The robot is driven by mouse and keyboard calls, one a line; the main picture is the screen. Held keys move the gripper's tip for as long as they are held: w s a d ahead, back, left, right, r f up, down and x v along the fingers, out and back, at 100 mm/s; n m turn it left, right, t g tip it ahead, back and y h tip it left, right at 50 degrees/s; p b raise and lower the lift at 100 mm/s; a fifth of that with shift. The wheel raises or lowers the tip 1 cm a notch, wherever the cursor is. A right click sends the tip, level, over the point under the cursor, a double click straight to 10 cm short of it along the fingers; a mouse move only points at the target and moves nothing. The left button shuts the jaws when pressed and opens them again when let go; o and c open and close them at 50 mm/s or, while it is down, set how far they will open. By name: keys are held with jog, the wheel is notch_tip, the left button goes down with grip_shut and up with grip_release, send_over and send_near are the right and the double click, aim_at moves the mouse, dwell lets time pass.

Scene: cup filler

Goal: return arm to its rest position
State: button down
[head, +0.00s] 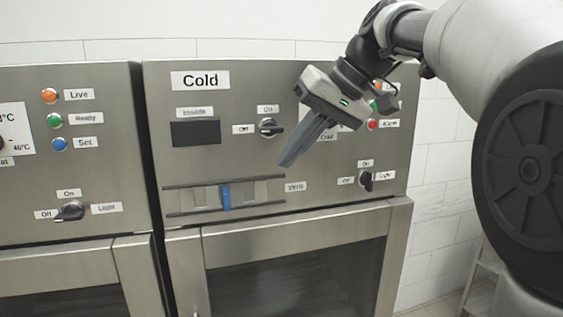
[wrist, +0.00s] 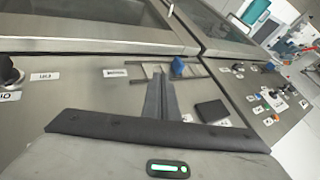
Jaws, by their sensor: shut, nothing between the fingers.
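My gripper (head: 285,162) is shut and empty in the head view, in front of the right half of the steel panel marked "Cold" (head: 200,80). Its fingers point down and to the left, above and right of the slider with a blue handle (head: 226,197). In the wrist view the closed fingers (wrist: 161,82) show in the middle, with the blue slider handle (wrist: 178,67) just beyond their tips. I cannot tell whether the fingertips touch the panel. My gripper body hides part of the panel's right side.
A knob (head: 268,127) is left of my gripper and a light knob (head: 366,181) is below right. A red lamp (head: 372,125) sits beside my wrist. A second steel unit (head: 100,170) stands at the left. White tiled wall (head: 440,150) shows at the right.

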jog(key=shift+d, duration=0.1)
jog(key=s+d+f+m+t+h, duration=0.1)
jog(key=s+d+f+h, duration=0.1)
jog(key=s+f, duration=0.4)
jog(key=s+d+f+m+t+h, duration=0.1)
jog(key=s+d+f+m+h, duration=0.1)
jog(key=s+d+f, duration=0.3)
jog(key=s+d+f+m+h+p, duration=0.1)
jog(key=s+d+f, duration=0.3)
jog(key=s+f, duration=0.5)
jog(key=shift+s+d+t+h, duration=0.25)
jog(key=shift+s+t+h, duration=0.15)
jog(key=shift+s+h, duration=0.4)
jog(key=shift+w, duration=0.15)
